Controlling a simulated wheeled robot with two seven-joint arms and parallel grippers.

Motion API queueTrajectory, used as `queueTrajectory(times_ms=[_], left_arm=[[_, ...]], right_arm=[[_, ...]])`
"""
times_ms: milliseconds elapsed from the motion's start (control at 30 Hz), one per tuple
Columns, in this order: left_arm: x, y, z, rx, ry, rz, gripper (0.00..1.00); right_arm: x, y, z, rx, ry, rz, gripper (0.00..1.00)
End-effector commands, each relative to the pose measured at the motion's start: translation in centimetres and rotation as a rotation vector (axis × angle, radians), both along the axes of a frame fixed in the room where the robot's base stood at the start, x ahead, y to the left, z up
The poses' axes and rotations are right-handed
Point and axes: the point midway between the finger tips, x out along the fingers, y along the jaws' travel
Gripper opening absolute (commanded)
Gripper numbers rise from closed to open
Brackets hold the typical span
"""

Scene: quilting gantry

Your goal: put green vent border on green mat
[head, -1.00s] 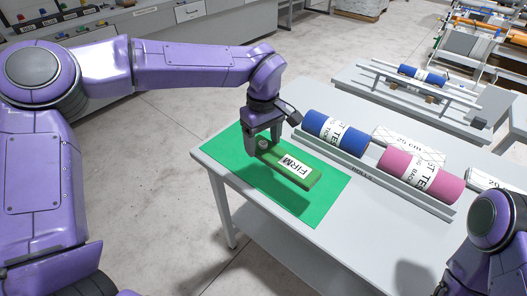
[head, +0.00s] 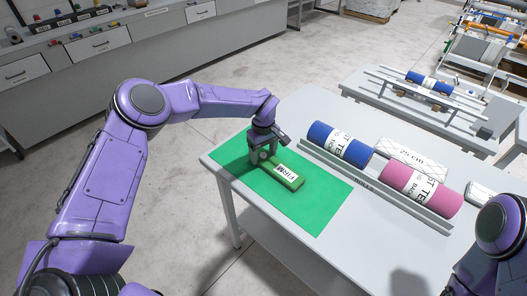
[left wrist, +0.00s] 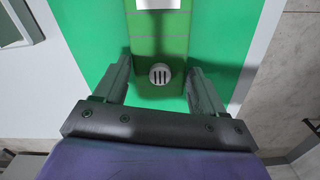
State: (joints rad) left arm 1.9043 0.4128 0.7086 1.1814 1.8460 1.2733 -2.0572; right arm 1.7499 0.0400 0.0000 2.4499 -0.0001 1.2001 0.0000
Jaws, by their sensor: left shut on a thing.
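The green vent border (head: 285,178) is a long green bar with a white label reading "FIRM". It is over the green mat (head: 312,206) on the near left part of the grey table. My left gripper (head: 264,158) is shut on the bar's far left end. In the left wrist view the bar (left wrist: 158,48) runs between the two fingers (left wrist: 157,85), with a round slotted vent on its end. I cannot tell whether the bar touches the mat. My right arm shows at the lower right, but its gripper is out of view.
A grey rail tray (head: 398,206) right of the mat holds a blue roll (head: 323,140) and a pink roll (head: 406,185). White labelled rolls (head: 411,158) lie behind it. The table front right of the mat (head: 385,255) is clear.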

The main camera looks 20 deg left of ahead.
Motion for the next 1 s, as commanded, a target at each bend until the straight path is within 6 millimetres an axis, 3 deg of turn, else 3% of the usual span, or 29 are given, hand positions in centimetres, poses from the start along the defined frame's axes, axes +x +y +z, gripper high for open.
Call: queueTrajectory(times_ms=[100,133,200,567,1000], left_arm=[[0.0,0.0,-0.4,-0.001,0.001,0.0,0.39],[0.0,0.0,-0.2,-0.001,-0.001,0.0,0.8],[0.0,0.0,-0.2,0.0,0.0,0.0,0.98],[0.1,0.0,0.6,0.0,-0.002,0.0,0.98],[0.1,0.0,10.6,0.001,-0.003,0.0,0.98]], right_arm=[[0.0,0.0,-0.3,0.0,0.0,0.0,0.43],[0.0,0.0,-0.2,0.0,0.0,0.0,0.43],[0.0,0.0,-0.2,0.0,0.0,0.0,0.43],[0.0,0.0,-0.2,0.0,0.0,0.0,0.43],[0.0,0.0,-2.3,0.0,0.0,0.0,0.43]])
